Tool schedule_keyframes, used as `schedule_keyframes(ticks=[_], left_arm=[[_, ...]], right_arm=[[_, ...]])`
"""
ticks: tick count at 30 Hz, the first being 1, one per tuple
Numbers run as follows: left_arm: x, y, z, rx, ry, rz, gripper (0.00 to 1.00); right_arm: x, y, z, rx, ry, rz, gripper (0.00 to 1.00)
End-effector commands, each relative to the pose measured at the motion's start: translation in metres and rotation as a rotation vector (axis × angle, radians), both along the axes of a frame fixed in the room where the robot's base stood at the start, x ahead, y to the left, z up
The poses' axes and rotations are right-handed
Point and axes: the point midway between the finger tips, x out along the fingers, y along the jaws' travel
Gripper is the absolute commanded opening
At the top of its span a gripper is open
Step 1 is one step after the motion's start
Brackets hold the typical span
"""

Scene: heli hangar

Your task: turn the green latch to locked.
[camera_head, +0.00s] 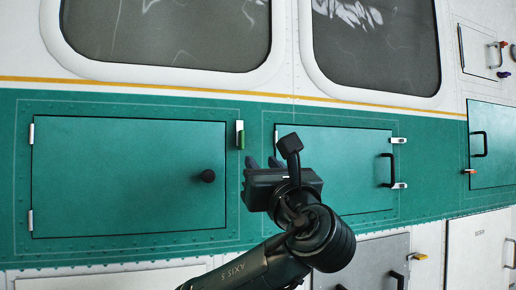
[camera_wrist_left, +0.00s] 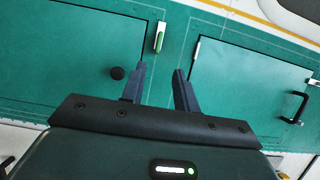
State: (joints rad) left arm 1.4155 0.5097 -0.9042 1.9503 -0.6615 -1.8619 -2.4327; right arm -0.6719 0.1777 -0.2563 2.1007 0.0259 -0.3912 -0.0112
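The green latch (camera_head: 240,135) is a small green handle on a white plate at the upper right corner of the left teal door (camera_head: 120,175). Its handle hangs about vertical. In the left wrist view the green latch (camera_wrist_left: 159,40) lies just beyond my fingertips, near the middle line between them. My left gripper (camera_head: 263,162) is below and right of the latch in the head view, apart from it. In the left wrist view its two fingers (camera_wrist_left: 160,70) are spread with nothing between them. My right gripper is not in view.
The left door has a round black knob (camera_head: 208,176). A second teal door (camera_head: 345,150) with a black handle (camera_head: 386,170) is partly behind my left arm. Orange (camera_head: 470,171) and yellow (camera_head: 418,257) latches are farther right. The panel around the green latch is flat.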

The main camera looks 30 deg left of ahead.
Motion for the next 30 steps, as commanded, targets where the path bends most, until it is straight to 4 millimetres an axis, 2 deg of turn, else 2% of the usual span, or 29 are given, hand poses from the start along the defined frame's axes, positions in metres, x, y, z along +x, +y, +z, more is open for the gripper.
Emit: schedule_keyframes(ticks=[5,18,24,30], left_arm=[[0.011,0.015,0.01,0.001,0.003,0.009,0.31],[0.063,0.076,0.044,0.0,0.003,0.004,0.31],[0.075,0.089,0.05,0.0,0.0,0.001,0.31],[0.078,0.092,0.05,0.001,0.001,0.0,0.31]], right_arm=[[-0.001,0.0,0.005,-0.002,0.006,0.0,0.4],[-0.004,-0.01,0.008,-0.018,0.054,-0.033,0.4],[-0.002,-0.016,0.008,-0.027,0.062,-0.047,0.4],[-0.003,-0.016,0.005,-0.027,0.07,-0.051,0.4]])
